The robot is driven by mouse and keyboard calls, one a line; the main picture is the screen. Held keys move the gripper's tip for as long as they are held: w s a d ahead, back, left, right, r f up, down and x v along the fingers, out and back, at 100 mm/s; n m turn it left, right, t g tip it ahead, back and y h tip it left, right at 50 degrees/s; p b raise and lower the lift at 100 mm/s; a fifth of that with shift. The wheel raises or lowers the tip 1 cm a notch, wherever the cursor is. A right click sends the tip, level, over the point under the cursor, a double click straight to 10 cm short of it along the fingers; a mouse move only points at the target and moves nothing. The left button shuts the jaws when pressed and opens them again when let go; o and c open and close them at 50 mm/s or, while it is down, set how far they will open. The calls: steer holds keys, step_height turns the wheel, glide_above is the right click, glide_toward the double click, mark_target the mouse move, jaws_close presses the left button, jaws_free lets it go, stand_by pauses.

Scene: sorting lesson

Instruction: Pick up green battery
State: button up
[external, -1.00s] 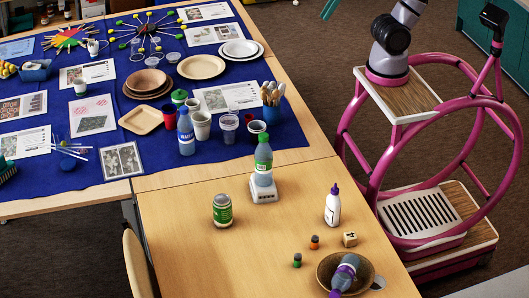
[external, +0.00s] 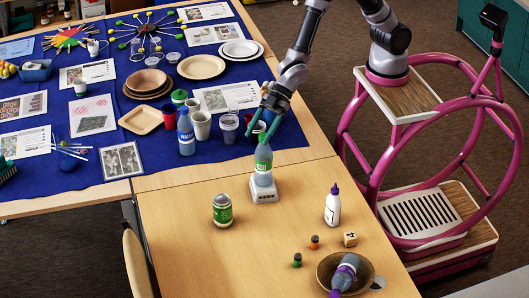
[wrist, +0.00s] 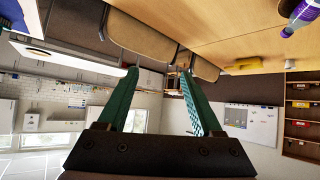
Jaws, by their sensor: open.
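The green battery (external: 297,260) is small and dark with a green band. It stands on the bare wooden table, left of the brown bowl. I cannot tell whether the fingers touch that bottle. In the wrist view the two fingers of my gripper (wrist: 159,72) are apart with nothing between them; the battery does not show there.
An orange battery (external: 314,242), a wooden cube (external: 350,239), a white bottle (external: 332,206) and a jar (external: 222,210) stand near the battery. A brown bowl (external: 325,272) holds a purple-banded bottle (external: 345,273). The bottle near my gripper stands on a white scale (external: 263,195).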

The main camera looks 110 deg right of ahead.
steer(key=s+a+f+n+y, duration=0.2)
steer(key=a+f+y, duration=0.1)
steer(key=a+f, duration=0.9)
steer(key=n+g+y, duration=0.2)
steer(key=y, duration=0.1)
glide_toward(298, 255)
steer(key=x, duration=0.4)
steer(key=shift+s+a+f, duration=0.1)
steer(key=shift+a+f, duration=0.15)
steer(key=shift+f, duration=0.15)
steer(key=shift+x, duration=2.8)
steer(key=shift+d+f, duration=0.1)
steer(key=shift+d, duration=0.05)
jaws_close()
